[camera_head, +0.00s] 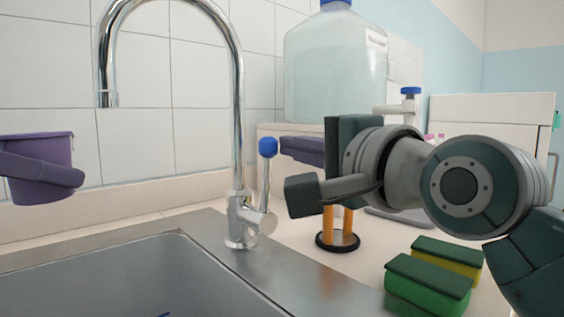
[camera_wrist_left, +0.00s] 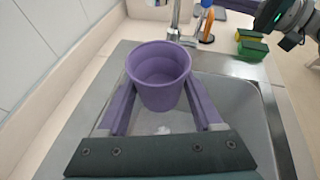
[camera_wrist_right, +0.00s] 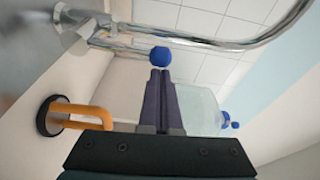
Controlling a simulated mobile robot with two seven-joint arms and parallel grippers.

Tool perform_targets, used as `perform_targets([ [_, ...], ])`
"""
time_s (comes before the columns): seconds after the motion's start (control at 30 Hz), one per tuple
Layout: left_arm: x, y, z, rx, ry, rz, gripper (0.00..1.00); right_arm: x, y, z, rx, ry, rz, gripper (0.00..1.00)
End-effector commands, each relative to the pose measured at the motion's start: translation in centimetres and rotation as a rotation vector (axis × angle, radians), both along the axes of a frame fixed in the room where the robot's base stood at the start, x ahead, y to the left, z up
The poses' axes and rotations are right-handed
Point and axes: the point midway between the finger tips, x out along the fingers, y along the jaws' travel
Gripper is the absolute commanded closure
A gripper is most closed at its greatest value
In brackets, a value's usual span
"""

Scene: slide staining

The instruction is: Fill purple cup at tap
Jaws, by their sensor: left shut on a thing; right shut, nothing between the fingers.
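The purple cup (camera_head: 55,150) is upright at the left edge of the head view, apart from the spout. In the left wrist view my left gripper (camera_wrist_left: 160,88) is shut on the cup, one finger on each side; no water shows inside. The chrome tap (camera_head: 240,120) arches over the sink, and its spout end (camera_head: 107,98) is to the right of the cup. No stream shows. The tap's lever has a blue knob (camera_head: 267,147). My right gripper (camera_head: 284,147) is shut and empty, with its fingertips close to the knob; contact is unclear. The knob (camera_wrist_right: 160,56) also shows at the fingertips in the right wrist view.
The sink basin (camera_head: 150,270) is at the lower left. A large clear bottle (camera_head: 335,70) with a blue cap stands behind the tap.

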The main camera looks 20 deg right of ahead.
Motion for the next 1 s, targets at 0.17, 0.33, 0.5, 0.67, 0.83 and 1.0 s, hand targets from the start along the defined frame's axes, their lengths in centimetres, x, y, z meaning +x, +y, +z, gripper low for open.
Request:
perform_targets([
  [0.17, 0.0, 0.0, 0.0, -0.001, -0.001, 0.000, 0.93, 0.0, 0.0, 0.0, -0.001, -0.001, 0.001, 1.00],
  [0.33, 0.0, 0.0, 0.0, -0.001, -0.001, 0.000, 0.93, 0.0, 0.0, 0.0, -0.001, 0.000, 0.000, 1.00],
  [0.5, 0.0, 0.0, 0.0, -0.001, -0.001, 0.000, 0.93, -0.1, -0.8, 0.0, -0.004, 0.000, -0.002, 1.00],
  [0.67, 0.0, 0.0, 0.0, -0.001, -0.001, 0.000, 0.93, -0.5, -3.6, 0.0, -0.008, 0.002, -0.003, 1.00],
  [0.83, 0.0, 0.0, 0.0, -0.001, -0.001, 0.000, 0.93, -4.2, -4.4, -0.1, -0.001, 0.002, 0.000, 1.00],
  [1.0, 0.0, 0.0, 0.0, -0.001, -0.001, 0.000, 0.93, -7.6, -4.8, -0.1, -0.001, 0.003, 0.001, 1.00],
])
